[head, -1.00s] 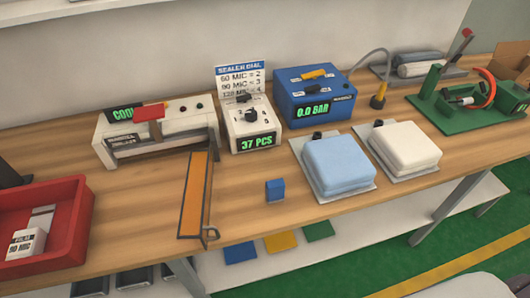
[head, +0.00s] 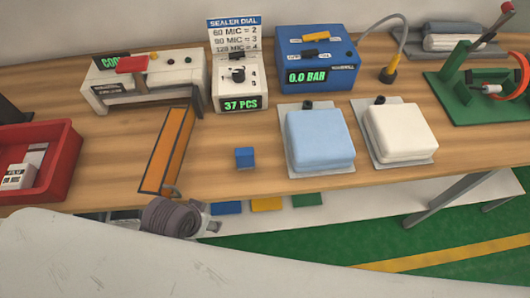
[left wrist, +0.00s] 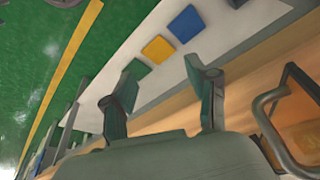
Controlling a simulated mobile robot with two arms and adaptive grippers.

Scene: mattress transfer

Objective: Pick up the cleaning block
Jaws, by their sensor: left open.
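A small blue block (head: 245,158), which I take for the cleaning block, stands on the wooden bench (head: 215,178) near its front edge. It is between the orange panel and the light blue pad. My left gripper (left wrist: 162,65) is open and empty in the left wrist view, its two fingers apart. In the head view my left wrist is in front of the bench edge, left of and nearer than the block, apart from it. The block cannot be made out in the left wrist view. My right gripper is not in view.
An orange panel (head: 168,150) with a metal handle (left wrist: 266,104) lies left of the block. A light blue pad (head: 319,138) and a white pad (head: 399,129) lie to the right. A dial unit (head: 238,92) stands behind. A red tray (head: 67,160) is at left. Bench around the block is clear.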

